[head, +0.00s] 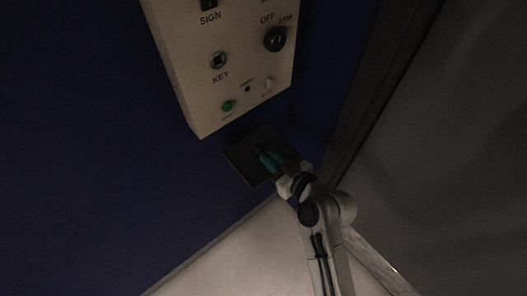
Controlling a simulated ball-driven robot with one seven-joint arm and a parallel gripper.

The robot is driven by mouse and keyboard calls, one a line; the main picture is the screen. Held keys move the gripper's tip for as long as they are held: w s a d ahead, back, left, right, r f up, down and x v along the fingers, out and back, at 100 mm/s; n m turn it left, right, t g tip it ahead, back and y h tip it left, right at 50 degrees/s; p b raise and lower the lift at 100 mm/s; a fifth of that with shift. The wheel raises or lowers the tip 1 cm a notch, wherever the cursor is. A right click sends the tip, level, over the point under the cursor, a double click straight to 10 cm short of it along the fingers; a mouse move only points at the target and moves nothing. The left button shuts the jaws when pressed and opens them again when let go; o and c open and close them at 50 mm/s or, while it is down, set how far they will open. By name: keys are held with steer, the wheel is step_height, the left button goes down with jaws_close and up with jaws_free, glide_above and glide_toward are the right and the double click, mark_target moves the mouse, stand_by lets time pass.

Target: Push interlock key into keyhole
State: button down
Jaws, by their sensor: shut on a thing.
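The keyhole (218,61) is a small dark round lock with a pale slot, marked KEY, on a cream control panel (200,105). My gripper (267,157) is below the panel, lower and to the right of the keyhole and apart from it. It has green fingers and is over a dark square plate or shelf (243,168). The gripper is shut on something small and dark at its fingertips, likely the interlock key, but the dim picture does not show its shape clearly. My arm comes up from the bottom right.
The panel also has a dark rotary knob (275,39) marked OFF and ARM, a green button (228,106), a white button (267,84) and a SIGN switch (208,4). A blue wall (80,150) is behind. A grey wall (450,150) closes the right side.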

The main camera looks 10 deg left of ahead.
steer(key=shift+r+p, duration=1.8)
steer(key=shift+r, duration=0.7)
